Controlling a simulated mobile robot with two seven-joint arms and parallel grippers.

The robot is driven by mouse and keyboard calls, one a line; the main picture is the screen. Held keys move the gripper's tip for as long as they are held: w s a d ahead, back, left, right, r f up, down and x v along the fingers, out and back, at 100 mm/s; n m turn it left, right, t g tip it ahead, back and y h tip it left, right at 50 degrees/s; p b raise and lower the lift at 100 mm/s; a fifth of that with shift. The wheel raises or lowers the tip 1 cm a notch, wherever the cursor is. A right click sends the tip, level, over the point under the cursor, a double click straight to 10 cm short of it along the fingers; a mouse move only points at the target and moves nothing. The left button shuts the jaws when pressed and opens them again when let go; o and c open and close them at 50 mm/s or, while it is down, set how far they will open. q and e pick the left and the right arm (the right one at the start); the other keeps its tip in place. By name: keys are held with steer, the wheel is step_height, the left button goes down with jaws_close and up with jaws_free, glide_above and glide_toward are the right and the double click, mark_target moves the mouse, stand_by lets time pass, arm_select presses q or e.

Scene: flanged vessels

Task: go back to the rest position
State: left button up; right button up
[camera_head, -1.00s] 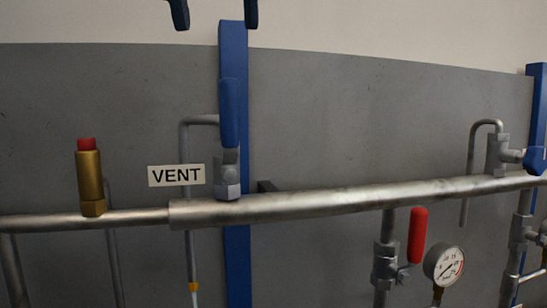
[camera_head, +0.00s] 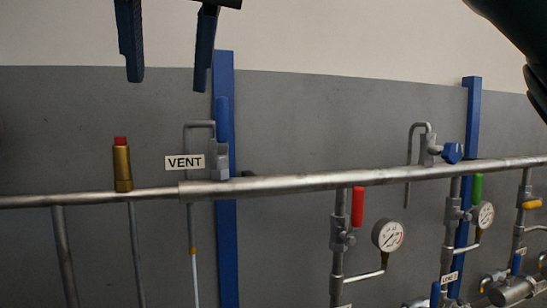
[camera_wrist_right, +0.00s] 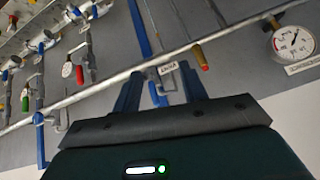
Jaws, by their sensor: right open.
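My right gripper (camera_head: 167,85) hangs at the top of the head view, with its two dark blue fingers wide apart and nothing between them. It also shows open in the right wrist view (camera_wrist_right: 161,70). Below and to its right in the head view is the vent valve (camera_head: 219,160) with an upright blue handle (camera_head: 223,120), which partly blends into the blue post behind. The fingers look apart from the handle. In the right wrist view the blue handle (camera_wrist_right: 157,95) appears between the fingers in the picture. My left gripper is not in view.
A long steel pipe (camera_head: 290,184) crosses the grey panel. It carries a brass relief valve (camera_head: 122,168) with a red cap. A red-handled valve (camera_head: 357,207), a gauge (camera_head: 388,235) and a green handle (camera_head: 477,187) are at right. The pale wall above is clear.

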steer(key=w+a+f+m+g+y, duration=0.2)
steer(key=a+f+m+g+y, duration=0.2)
steer(key=f+g+y, duration=0.25)
steer(key=w+a+f+m+g+y, duration=0.2)
steer(key=a+f+m+g+y, duration=0.15)
steer(key=f+g+y, duration=0.35)
steer(key=w+d+f+m+t+y, duration=0.55)
steer(key=w+f+m+y, duration=0.3)
steer(key=m, duration=0.75)
steer(key=w+d+f+m+t+h, duration=0.3)
steer(key=d+f+m+t+h, duration=0.35)
steer(key=f+m+t, duration=0.7)
steer(key=w+d+f+m+t+h, duration=0.2)
steer(key=d+f+m+t+h, duration=0.6)
steer(key=m, duration=1)
steer(key=s+d+f+m+g+h, duration=0.35)
steer(key=s+f+m, duration=0.2)
steer(key=f, duration=0.55)
steer(key=s+d+f+m+g+h, duration=0.25)
steer(key=s+d+f+m, duration=0.3)
steer(key=f, duration=0.65)
steer(key=s+d+f+m+g+h, duration=0.1)
steer(key=s+d+f+m+g, duration=0.2)
steer(key=s+f, duration=0.5)
steer(key=s+m+g, duration=0.1)
steer(key=s, duration=0.2)
steer(key=shift+s+d+f+m+g, duration=0.15)
steer(key=shift+s+f+m+g, duration=0.1)
steer(key=shift+m+g, duration=0.15)
steer(key=shift+h, duration=0.35)
